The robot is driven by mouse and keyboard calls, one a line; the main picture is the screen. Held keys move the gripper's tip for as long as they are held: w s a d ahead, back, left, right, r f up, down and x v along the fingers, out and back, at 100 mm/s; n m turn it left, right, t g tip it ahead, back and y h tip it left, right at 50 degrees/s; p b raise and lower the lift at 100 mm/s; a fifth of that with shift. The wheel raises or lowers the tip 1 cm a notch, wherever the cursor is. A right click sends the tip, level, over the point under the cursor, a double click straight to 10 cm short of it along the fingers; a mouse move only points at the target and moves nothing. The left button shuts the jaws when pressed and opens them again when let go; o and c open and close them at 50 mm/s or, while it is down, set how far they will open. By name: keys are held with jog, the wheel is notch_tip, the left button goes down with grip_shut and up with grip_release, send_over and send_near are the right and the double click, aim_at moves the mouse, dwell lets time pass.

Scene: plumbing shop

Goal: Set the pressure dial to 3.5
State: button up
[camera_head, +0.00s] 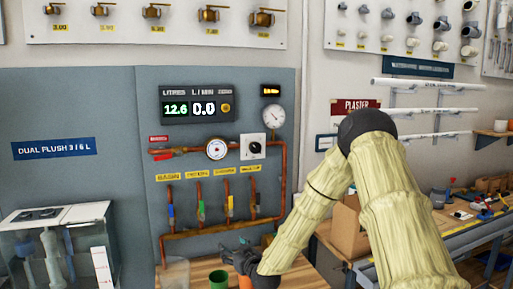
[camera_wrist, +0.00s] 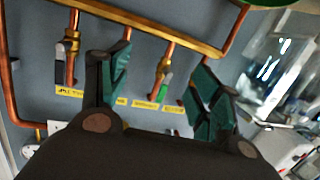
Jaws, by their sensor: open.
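The likely pressure dial is a black knob (camera_head: 254,148) on a square white plate on the pipe panel; its setting is too small to read. A round white gauge (camera_head: 274,117) sits above and to its right, and another gauge (camera_head: 216,149) to its left. My gripper (camera_head: 236,254) is low in front of the panel, below the knob and apart from it. In the wrist view my gripper (camera_wrist: 163,82) has its green-padded fingers wide apart with nothing held between them. The knob does not clearly show in the wrist view.
Copper pipes with several coloured lever valves (camera_head: 200,210) run below the knob. A display (camera_head: 198,103) reads 12.6 and 0.0. A glass cistern (camera_head: 60,245) stands at left. My arm crosses the right side.

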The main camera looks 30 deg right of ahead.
jog(key=w+d+r+t+h, duration=0.1)
jog(key=w+d+r+t, duration=0.1)
jog(key=d+r, duration=0.35)
jog(key=w+d+r+t+h, duration=0.1)
jog(key=d+r, duration=0.1)
jog(key=r, duration=0.7)
jog(key=m+t+h+p, duration=0.2)
jog(key=t+h, duration=0.1)
send_near(256, 150)
jog(key=p+x, duration=0.3)
jog(key=x, duration=0.6)
jog(key=shift+w+d+r+p, duration=0.15)
jog(key=shift+w+d+p, duration=0.05)
jog(key=shift+w+p, duration=0.1)
jog(key=c, duration=1)
jog(key=shift+c, duration=0.2)
jog(key=shift+g+b, duration=0.3)
jog(key=shift+b, duration=0.05)
